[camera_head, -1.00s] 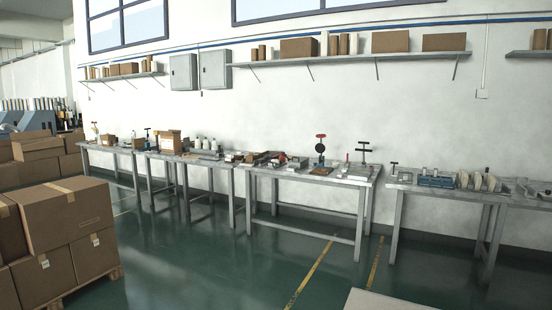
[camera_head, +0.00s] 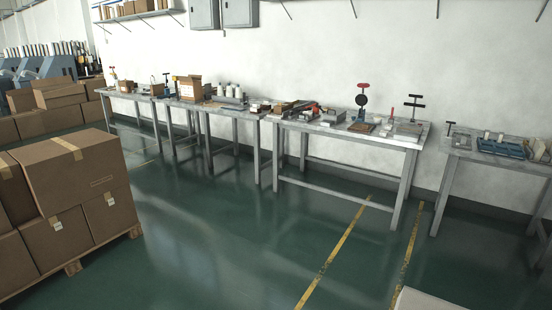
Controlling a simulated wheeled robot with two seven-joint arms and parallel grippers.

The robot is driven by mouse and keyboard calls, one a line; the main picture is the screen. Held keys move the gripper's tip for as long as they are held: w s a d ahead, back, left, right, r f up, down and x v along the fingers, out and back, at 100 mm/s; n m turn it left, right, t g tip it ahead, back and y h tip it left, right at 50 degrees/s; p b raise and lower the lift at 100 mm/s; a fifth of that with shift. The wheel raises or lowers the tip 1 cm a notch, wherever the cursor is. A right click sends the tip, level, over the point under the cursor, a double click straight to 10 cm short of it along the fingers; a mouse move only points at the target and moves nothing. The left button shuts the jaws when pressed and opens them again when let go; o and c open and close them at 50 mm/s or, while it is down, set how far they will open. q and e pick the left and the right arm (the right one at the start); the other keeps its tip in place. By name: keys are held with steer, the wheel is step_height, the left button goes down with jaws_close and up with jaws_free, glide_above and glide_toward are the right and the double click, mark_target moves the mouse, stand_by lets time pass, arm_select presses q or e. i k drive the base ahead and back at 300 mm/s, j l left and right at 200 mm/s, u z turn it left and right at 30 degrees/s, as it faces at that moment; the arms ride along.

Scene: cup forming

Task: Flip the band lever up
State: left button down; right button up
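I cannot make out a band lever at this distance. A small tool with a red top and a round black disc (camera_head: 361,98) stands upright on a metal workbench (camera_head: 418,141) across the room. A black T-handled tool (camera_head: 414,103) stands to its right on the same bench. A smaller dark T-handle (camera_head: 450,127) stands on the separate bench at the right. Neither of my grippers shows in the view.
Stacked cardboard boxes (camera_head: 80,179) on a pallet (camera_head: 73,268) fill the left foreground. A pale flat surface (camera_head: 428,301) juts in at the bottom right. Several benches line the wall. The green floor (camera_head: 230,240) between is open, with yellow lines (camera_head: 335,255).

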mark_target(308, 108)
steer(key=i, duration=2.65)
steer(key=i+j+z, duration=0.2)
steer(key=i, duration=0.3)
steer(key=i+j+z, duration=0.15)
steer(key=i, duration=0.35)
steer(key=i+j+z, duration=0.2)
steer(key=i, duration=0.25)
steer(key=i+j+z, duration=0.95)
steer(key=i+j, duration=0.05)
steer(key=i, duration=0.05)
